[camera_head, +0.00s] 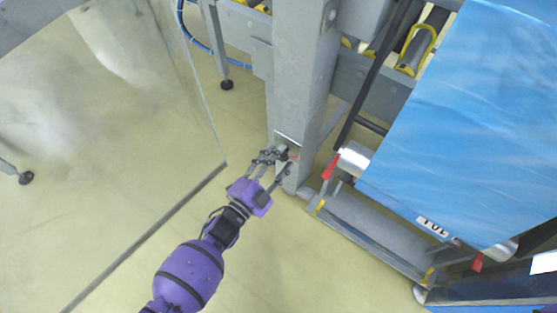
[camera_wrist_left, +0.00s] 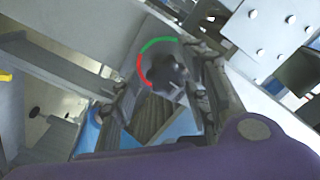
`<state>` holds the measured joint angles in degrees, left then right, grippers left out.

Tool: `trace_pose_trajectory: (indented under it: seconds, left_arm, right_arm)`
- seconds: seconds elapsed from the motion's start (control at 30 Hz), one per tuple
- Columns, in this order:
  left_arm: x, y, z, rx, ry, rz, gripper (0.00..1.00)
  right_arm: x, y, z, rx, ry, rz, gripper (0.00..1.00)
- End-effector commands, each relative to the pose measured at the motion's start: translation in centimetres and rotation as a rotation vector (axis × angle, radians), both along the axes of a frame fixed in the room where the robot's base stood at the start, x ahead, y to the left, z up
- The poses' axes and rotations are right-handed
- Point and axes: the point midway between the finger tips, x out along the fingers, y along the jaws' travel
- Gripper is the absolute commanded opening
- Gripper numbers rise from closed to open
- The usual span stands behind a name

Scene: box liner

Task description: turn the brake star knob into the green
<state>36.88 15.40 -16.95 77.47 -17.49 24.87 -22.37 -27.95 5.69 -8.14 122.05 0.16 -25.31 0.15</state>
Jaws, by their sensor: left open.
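The brake star knob (camera_wrist_left: 168,74) is dark and sits on a grey plate in the left wrist view. A scale curves around its upper left side, with a green arc (camera_wrist_left: 160,44) on top and a red arc (camera_wrist_left: 140,72) at the left. In the head view the knob (camera_head: 283,153) is small and partly hidden at the post. My purple left gripper (camera_head: 278,161) reaches it from below left. Its fingers are open, one on each side of the knob in the wrist view; I cannot tell whether they touch it. My right gripper is not in view.
A grey post (camera_head: 300,75) stands behind the knob. Blue film (camera_head: 460,120) hangs at the right above a grey roller (camera_head: 375,229). A red lever (camera_head: 331,166) juts out just right of the gripper. A clear panel (camera_head: 120,120) stands at the left; open floor lies below.

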Motion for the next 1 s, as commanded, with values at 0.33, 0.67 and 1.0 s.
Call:
trace_pose_trajectory:
  seconds: [0.33,0.67,1.0]
  left_arm:
    - [-0.03,0.02,0.00,0.001,-0.001,0.000,0.16]
    - [-0.21,-0.13,0.04,-0.081,0.064,-0.003,0.02]
    - [-0.38,-0.22,-0.25,-0.109,0.088,-0.003,0.35]
  right_arm:
    - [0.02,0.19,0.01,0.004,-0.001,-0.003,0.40]
    - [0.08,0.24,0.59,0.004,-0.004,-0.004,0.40]
    - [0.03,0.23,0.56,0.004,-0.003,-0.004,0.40]
